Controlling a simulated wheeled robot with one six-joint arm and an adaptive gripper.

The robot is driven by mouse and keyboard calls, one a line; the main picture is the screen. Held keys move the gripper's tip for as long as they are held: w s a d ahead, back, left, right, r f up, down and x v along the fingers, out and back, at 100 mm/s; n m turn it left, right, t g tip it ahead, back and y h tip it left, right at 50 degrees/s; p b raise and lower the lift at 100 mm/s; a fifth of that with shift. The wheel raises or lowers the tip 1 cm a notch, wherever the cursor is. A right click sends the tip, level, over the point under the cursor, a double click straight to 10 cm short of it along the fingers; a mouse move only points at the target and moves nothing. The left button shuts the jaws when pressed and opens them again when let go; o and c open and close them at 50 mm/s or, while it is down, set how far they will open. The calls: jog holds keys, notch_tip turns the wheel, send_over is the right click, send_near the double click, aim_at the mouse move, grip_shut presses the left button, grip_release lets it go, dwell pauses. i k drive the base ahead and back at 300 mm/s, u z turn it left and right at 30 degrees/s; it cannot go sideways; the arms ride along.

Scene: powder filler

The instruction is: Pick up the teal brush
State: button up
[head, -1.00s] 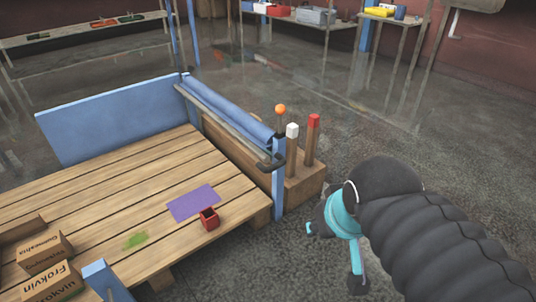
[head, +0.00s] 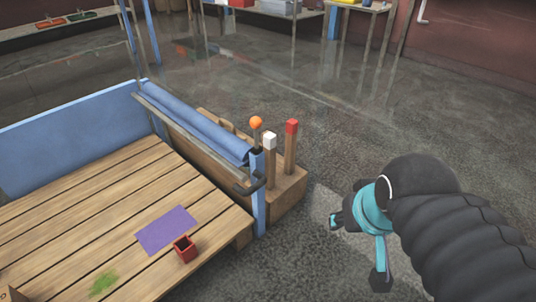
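I cannot make out a teal brush in the head view. My gripper (head: 358,250) hangs at the right, over the grey floor, beyond the right edge of the wooden pallet-like table. It has teal parts of its own, and its two dark-tipped fingers are spread apart with nothing seen between them. My dark ribbed arm hides the floor at the lower right.
The slatted table (head: 70,225) bears a purple sheet (head: 167,229), a small open red box (head: 185,248) and a green patch (head: 103,283). A wooden crate (head: 276,205) with upright handles and a blue roll (head: 195,125) line its right side. Open floor lies behind.

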aim_at(246, 169)
jog(key=u, duration=0.05)
jog(key=i, duration=1.05)
jog(key=u, duration=0.65)
